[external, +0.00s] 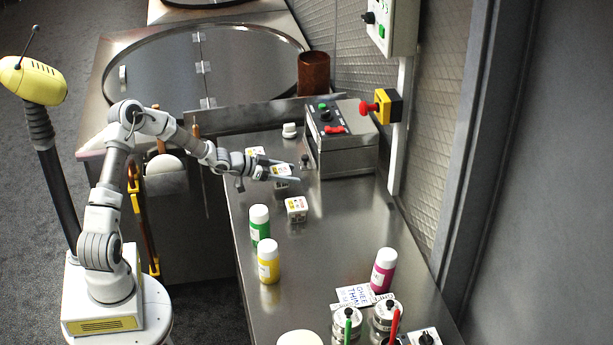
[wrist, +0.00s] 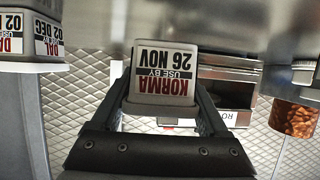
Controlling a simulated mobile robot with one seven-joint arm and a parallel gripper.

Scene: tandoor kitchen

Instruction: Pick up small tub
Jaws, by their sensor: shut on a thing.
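A small white tub (external: 281,170) is between the fingers of my gripper (external: 286,178) above or on the steel counter; I cannot tell if its base touches. In the wrist view, which looks upside down, my gripper (wrist: 166,108) is shut on this tub (wrist: 163,70), labelled "KORMA USE BY 26 NOV". A second small tub (external: 297,208) stands nearer on the counter. A third (external: 255,152) stands just behind my gripper, partly hidden. A tub labelled "DAL 02 DEC" (wrist: 48,38) shows at the left of the wrist view.
A control box (external: 342,140) with a red switch stands to the right of my gripper. Green (external: 260,224), yellow (external: 268,261) and magenta (external: 383,270) bottles stand nearer. A brown container (external: 314,73) is at the back. The counter's middle right (external: 345,220) is clear.

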